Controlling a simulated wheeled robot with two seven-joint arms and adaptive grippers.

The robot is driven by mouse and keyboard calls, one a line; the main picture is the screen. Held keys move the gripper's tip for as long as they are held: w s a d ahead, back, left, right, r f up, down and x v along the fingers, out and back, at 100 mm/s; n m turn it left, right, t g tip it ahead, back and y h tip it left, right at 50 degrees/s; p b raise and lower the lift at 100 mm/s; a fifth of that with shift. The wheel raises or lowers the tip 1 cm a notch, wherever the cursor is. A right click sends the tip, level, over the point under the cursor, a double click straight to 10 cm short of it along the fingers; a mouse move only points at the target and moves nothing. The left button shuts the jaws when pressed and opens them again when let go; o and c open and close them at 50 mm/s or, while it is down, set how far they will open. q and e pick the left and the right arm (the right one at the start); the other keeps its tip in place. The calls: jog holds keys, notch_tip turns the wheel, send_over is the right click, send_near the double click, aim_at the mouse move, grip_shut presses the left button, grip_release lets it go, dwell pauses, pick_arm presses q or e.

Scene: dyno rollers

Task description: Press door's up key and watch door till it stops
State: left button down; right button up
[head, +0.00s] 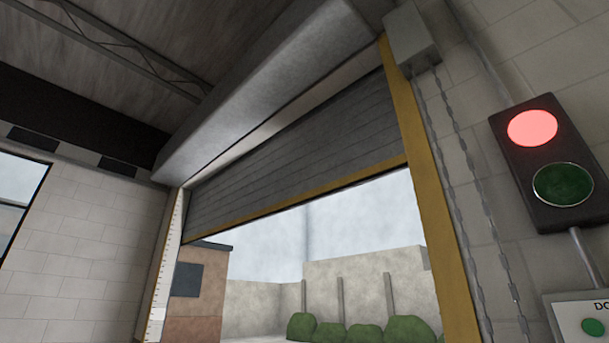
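The grey slatted roller door (310,145) is partly raised, with its yellow bottom edge (300,203) hanging in the upper part of the opening. Below it the outdoors shows. A control box (575,306) with cut-off lettering sits at the lower right corner, partly out of frame. A green round button (593,327) shows on it; I cannot tell if it is the up key. Above it, a signal light has its red lamp (532,128) lit and its green lamp (562,184) dark. Neither of my grippers is in view.
A yellow post (430,200) frames the right side of the opening, with hanging chains (470,190) beside it. A marked white strip (168,265) runs up the left side. Outside are bushes (365,333) and a wall (360,270).

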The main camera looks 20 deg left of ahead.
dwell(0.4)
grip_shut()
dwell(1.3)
